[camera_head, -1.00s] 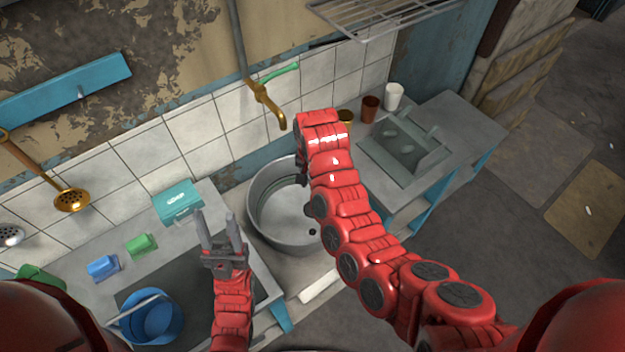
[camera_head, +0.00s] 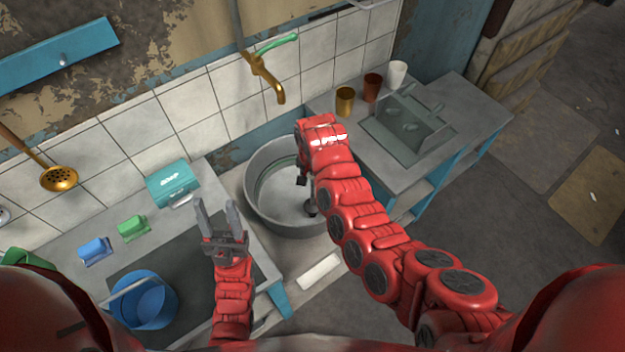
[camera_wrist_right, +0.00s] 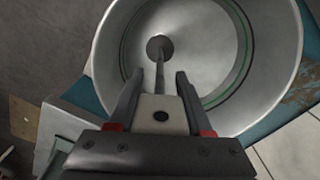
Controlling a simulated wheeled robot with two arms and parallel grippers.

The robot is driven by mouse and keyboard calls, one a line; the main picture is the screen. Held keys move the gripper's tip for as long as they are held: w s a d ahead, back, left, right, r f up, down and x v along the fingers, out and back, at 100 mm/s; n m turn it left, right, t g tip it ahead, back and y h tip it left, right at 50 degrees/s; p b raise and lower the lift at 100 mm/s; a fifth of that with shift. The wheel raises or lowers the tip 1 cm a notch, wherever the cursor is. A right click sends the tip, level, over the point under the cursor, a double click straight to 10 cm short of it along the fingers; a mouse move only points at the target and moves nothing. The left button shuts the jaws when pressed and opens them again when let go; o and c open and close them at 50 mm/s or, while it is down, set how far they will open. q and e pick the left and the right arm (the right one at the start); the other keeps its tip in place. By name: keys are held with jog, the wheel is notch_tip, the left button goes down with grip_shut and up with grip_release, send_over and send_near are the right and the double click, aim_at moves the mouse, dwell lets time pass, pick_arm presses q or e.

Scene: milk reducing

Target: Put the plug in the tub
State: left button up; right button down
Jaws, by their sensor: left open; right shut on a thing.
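The tub (camera_head: 262,208) is a round grey metal basin below the brass tap; its inside also fills the right wrist view (camera_wrist_right: 205,35). The plug has a dark round disc (camera_wrist_right: 158,47) and a thin stem, seen from above; in the head view it is a small dark shape (camera_head: 311,208) inside the tub. My right gripper (camera_wrist_right: 159,76) is over the tub, shut on the plug, with the stem running out between its fingers. I cannot tell whether the disc touches the tub floor. My left gripper (camera_head: 217,205) is open and empty, left of the tub.
A brass tap (camera_head: 275,88) hangs above the tub. A teal box (camera_head: 172,184), green and blue sponges (camera_head: 95,249) and a blue bucket (camera_head: 150,303) are on the left counter. Cups (camera_head: 373,85) and a sink (camera_head: 398,145) are on the right.

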jog(key=shift+f+b, duration=1.55)
jog(key=shift+f, duration=0.95)
jog(key=shift+f+b, duration=0.55)
jog(key=shift+b, duration=0.3)
jog(key=shift+c, duration=1.3)
grip_release()
jog(key=shift+o, duration=0.2)
jog(key=shift+o, duration=1.1)
jog(key=shift+r, duration=0.15)
